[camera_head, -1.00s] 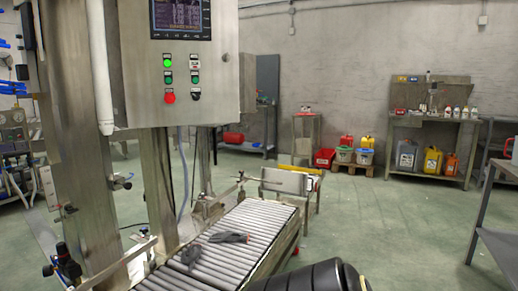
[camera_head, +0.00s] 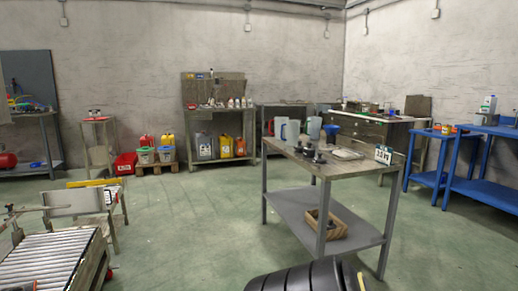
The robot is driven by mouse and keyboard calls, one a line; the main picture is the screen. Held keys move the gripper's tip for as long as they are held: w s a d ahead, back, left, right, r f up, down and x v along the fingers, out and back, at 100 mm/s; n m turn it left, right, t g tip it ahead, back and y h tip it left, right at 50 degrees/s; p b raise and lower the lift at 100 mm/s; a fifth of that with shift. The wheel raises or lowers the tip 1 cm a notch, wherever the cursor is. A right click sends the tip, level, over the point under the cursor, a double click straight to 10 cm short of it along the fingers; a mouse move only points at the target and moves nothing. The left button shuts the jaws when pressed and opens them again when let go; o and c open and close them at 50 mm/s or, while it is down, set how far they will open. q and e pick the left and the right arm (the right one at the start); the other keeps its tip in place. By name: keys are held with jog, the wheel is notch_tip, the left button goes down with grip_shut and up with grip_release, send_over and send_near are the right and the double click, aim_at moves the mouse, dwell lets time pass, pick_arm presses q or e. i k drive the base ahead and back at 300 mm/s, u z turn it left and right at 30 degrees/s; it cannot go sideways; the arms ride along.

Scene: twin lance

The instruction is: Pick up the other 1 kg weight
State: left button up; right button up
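Several small dark objects (camera_head: 311,152) stand on top of the metal table (camera_head: 355,166) right of the middle. They may be weights, but they are too small to tell, and I cannot pick out which is a 1 kg one. Neither of my grippers shows in the head view, so I cannot see whether they hold anything.
The table also carries clear jugs (camera_head: 292,132), a blue funnel (camera_head: 331,132) and a small card (camera_head: 383,154). A wooden crate (camera_head: 327,226) sits on its lower shelf. A roller conveyor (camera_head: 48,262) is at the lower left. Green floor between them is clear.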

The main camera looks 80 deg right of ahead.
aim_at(299, 148)
jog(key=z, duration=2.45)
jog(key=i, duration=1)
jog(key=z, duration=0.6)
